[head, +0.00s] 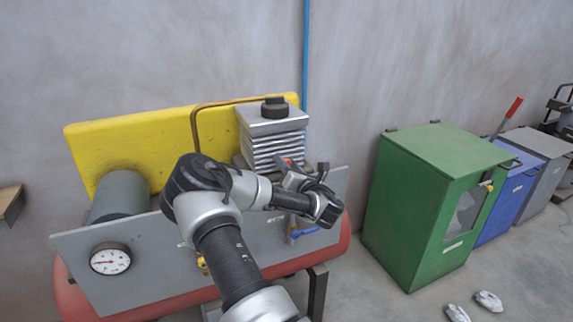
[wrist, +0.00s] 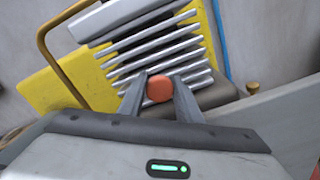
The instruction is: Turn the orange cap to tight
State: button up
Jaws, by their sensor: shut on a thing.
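The orange cap (wrist: 160,88) shows in the wrist view as a small round knob in front of the silver finned block. My gripper (wrist: 160,95) has one finger on each side of it and is shut on it. In the head view my gripper (head: 290,168) reaches in front of the finned block (head: 275,145), and a small orange-red patch shows at its fingers. The cap's turn mark and what lies under it are hidden.
A grey panel (head: 150,262) with a gauge (head: 110,259) stands in front of the finned block. A blue-handled valve (head: 304,232) sits below my wrist. A yellow guard (head: 150,140) and a copper pipe (head: 194,125) are behind. A green cabinet (head: 410,230) stands at right.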

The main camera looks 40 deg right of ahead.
jog(key=o, duration=1)
